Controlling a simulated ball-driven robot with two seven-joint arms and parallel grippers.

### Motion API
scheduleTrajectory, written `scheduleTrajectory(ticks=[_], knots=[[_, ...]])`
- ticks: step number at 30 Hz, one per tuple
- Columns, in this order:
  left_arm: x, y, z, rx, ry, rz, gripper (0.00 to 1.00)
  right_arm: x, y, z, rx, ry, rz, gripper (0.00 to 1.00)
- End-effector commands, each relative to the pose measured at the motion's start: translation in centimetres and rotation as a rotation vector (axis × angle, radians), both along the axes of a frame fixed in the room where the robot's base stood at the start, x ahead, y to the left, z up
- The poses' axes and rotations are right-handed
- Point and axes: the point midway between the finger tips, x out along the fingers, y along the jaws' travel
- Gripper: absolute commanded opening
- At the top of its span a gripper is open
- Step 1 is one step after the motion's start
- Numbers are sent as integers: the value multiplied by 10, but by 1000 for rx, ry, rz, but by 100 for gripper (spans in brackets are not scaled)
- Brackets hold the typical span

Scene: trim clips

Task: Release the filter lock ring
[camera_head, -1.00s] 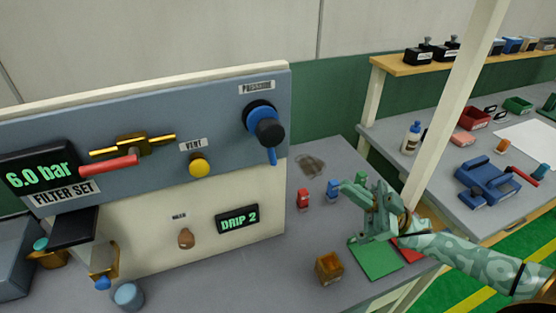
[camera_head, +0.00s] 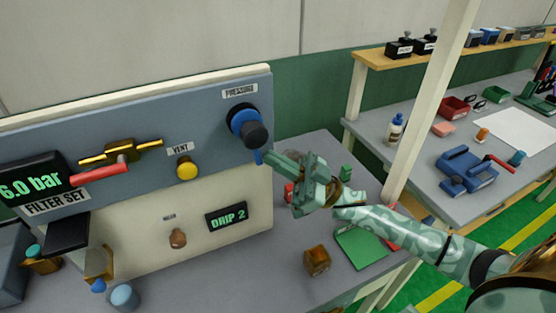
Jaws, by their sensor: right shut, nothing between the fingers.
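The filter panel (camera_head: 130,195) stands on the bench at the left, with a "FILTER SET" label (camera_head: 58,203). Below the label are a black block (camera_head: 67,236) and a clear bowl with a gold-coloured part (camera_head: 98,262). A blue ring (camera_head: 236,117) with a downward blue tab (camera_head: 258,157) sits behind a black knob under the "PRESSURE" label. I cannot tell which part is the filter lock ring. My right gripper (camera_head: 272,160) is shut and empty, its fingertips close to the tab; contact is unclear. My left gripper is out of view.
The panel also carries a red-handled valve (camera_head: 100,170), a yellow vent button (camera_head: 187,167) and displays reading 6.0 bar and "DRIP 2" (camera_head: 227,216). A brown box (camera_head: 316,260) and a green mat (camera_head: 361,247) lie on the bench. A pale post (camera_head: 425,110) stands right of my gripper.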

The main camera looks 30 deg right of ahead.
Motion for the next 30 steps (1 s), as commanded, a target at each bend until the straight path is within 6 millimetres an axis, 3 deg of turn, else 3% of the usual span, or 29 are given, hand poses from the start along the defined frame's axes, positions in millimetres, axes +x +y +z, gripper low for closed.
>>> scheduleTrajectory(ticks=[10,17,30], knots=[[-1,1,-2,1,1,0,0,0,2,-2,15,0,1,0],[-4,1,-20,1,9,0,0,2,17,-11,191,-9,0,0],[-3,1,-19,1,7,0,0,2,18,-8,206,-11,-1,0]])
